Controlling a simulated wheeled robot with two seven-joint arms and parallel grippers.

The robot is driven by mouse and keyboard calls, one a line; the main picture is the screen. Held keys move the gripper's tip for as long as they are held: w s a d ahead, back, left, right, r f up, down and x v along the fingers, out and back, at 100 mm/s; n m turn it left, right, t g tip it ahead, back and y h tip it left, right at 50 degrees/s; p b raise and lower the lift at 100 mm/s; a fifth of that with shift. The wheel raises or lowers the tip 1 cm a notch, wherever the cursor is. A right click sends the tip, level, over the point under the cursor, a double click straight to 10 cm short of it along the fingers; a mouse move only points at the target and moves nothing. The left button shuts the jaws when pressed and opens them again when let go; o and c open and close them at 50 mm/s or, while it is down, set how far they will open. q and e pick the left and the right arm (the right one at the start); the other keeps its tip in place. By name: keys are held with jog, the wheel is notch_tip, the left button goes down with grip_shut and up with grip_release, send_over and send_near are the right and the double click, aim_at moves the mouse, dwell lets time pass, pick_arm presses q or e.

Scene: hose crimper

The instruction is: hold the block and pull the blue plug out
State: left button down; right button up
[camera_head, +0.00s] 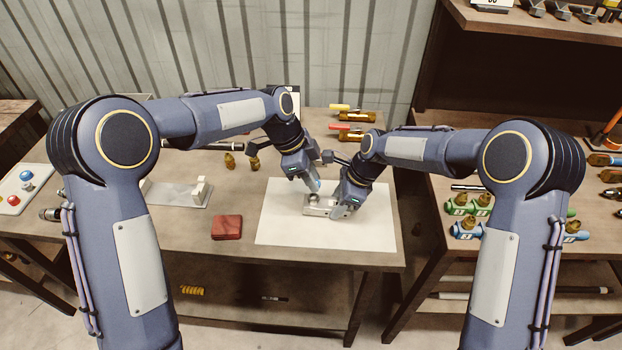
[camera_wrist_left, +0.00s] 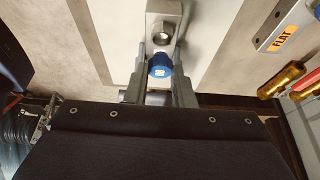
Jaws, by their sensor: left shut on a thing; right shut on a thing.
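A small pale metal block (camera_head: 317,207) sits on the white sheet; its top shows a round metal port in the left wrist view (camera_wrist_left: 162,14). My right gripper (camera_head: 338,210) is shut on the block's right end, and its fingers hide that end. The blue plug (camera_wrist_left: 160,66) is between the fingers of my left gripper (camera_wrist_left: 159,74), which is shut on it. I cannot tell whether the plug still touches the block.
The white sheet (camera_head: 280,228) lies on the wooden table (camera_head: 150,240). A red block (camera_head: 227,227) and a grey fixture plate (camera_head: 180,194) lie left of it. The table's front edge is close to the sheet.

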pick_arm(q)
jog(key=shift+r, duration=2.4)
pick_arm(e)
jog(key=shift+s+d+f, duration=0.1)
jog(key=shift+s+f, duration=0.1)
jog(key=shift+f, duration=0.05)
jog(key=o, duration=1.4)
jog(key=shift+w+r, duration=0.1)
jog(key=shift+w, duration=0.05)
jog(key=shift+c, duration=0.2)
jog(key=shift+r, duration=0.1)
